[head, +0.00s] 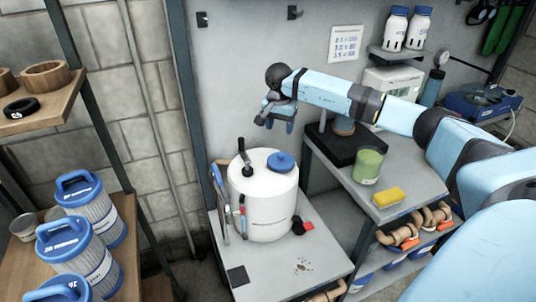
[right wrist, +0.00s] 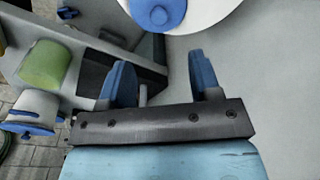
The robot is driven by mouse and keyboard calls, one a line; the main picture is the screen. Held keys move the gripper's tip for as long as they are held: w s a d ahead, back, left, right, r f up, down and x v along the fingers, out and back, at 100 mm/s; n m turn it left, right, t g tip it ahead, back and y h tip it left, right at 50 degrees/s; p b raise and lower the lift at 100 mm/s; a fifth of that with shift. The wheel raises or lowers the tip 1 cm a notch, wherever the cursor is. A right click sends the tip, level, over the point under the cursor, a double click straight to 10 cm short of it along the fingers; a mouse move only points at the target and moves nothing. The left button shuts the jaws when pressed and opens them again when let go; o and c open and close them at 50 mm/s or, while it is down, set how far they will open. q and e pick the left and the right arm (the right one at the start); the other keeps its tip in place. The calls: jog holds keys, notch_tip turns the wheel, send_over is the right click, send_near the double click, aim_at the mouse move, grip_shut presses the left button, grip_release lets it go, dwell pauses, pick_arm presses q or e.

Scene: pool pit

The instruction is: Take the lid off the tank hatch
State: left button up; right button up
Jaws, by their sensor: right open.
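The white tank (head: 262,205) stands upright on a grey bench at the middle of the head view. Its blue hatch lid (head: 281,162) sits on top, to the right of a black lever handle (head: 244,158). My right gripper (head: 276,119) is above the tank and apart from the lid, with nothing held. In the right wrist view my open right gripper (right wrist: 161,80) shows two blue fingers set apart. The blue lid (right wrist: 157,12) on the white tank top (right wrist: 208,8) lies beyond them, at the upper edge. My left gripper is not in view.
A green jar (head: 368,164) and a yellow sponge (head: 387,197) sit on the shelf at right. A red-and-black item (head: 302,227) lies beside the tank. Blue-capped filter cartridges (head: 82,255) stand at lower left. The bench front (head: 285,277) is mostly clear.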

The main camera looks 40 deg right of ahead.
send_over(281, 153)
jog(key=f, duration=0.6)
jog(key=shift+s+a+f+p, duration=0.1)
jog(key=shift+s+f+p, duration=0.1)
jog(key=shift+s+p, duration=0.15)
jog(key=shift+w+f, duration=0.1)
jog(key=shift+f, duration=0.8)
jog(key=f, duration=0.3)
jog(key=f+p, duration=0.1)
jog(key=shift+w+f, duration=0.25)
jog(key=shift+f, duration=0.05)
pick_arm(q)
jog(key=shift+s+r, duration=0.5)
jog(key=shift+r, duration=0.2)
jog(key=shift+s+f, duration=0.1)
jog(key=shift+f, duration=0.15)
pick_arm(e)
jog(key=c, duration=1)
